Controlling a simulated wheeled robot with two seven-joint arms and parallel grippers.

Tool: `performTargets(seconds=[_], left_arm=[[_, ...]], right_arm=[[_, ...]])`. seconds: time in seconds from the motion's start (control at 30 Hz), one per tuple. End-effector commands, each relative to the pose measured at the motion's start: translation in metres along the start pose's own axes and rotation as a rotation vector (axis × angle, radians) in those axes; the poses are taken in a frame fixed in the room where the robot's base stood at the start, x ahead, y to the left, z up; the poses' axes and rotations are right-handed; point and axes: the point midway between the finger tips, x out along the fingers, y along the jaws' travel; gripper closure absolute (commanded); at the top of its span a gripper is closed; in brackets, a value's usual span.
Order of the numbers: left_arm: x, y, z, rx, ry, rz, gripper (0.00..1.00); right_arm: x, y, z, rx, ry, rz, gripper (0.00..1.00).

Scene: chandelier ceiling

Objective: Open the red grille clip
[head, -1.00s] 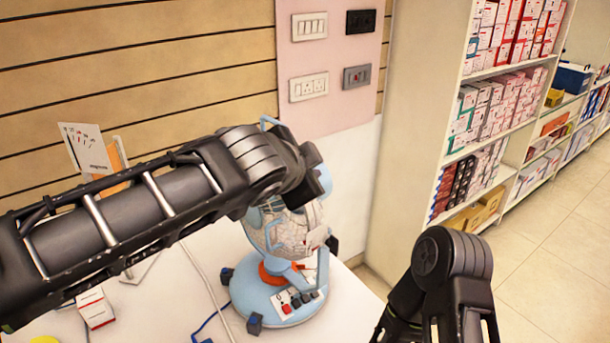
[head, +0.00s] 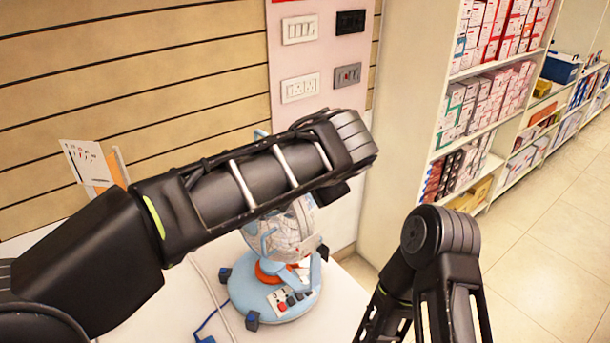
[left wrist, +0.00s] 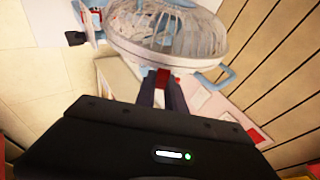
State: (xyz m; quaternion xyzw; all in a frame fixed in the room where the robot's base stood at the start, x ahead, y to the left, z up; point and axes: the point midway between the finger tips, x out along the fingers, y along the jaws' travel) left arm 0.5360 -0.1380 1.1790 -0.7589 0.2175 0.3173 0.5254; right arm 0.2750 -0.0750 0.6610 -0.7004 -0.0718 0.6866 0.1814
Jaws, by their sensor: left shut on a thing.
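The red grille clip (left wrist: 163,77) sits at the rim of the fan's round wire grille in the left wrist view. My left gripper (left wrist: 162,82) is shut on the clip, its dark fingertips on either side of it. In the head view the fan's grille (head: 292,235) is partly covered by my left arm, and its light blue base (head: 252,297) stands on the white table. The clip and my left gripper are hidden in the head view. My right arm is at the lower right of the head view, with its gripper out of frame.
A blue cable (head: 210,322) and a white cord lie on the white table (head: 338,300) by the fan base. Behind are a slatted wall and a switch panel (head: 318,60). Stocked shelves (head: 485,80) stand at right.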

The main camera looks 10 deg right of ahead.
Motion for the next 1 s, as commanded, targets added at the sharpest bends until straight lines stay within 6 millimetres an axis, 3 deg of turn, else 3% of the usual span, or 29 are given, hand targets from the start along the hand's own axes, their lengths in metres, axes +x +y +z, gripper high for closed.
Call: performTargets(seconds=[0.17,0.2,0.43,0.77,1.0], left_arm=[[0.001,0.001,0.001,0.001,-0.001,0.001,1.0],[0.001,0.001,0.001,0.001,-0.001,0.001,0.83],[0.001,0.001,0.0,0.001,0.0,0.001,0.65],[-0.002,0.0,0.0,0.001,0.001,0.0,0.64],[-0.029,0.001,0.0,0.001,0.005,-0.001,0.64]], right_arm=[[0.0,0.0,0.0,0.0,0.0,0.0,0.64],[0.0,0.0,0.0,0.0,0.0,0.0,0.64],[0.0,0.0,0.0,0.0,0.0,0.0,0.64],[0.001,0.0,0.0,0.0,0.0,0.0,0.64],[0.006,0.002,-0.001,-0.001,0.001,-0.002,0.64]])
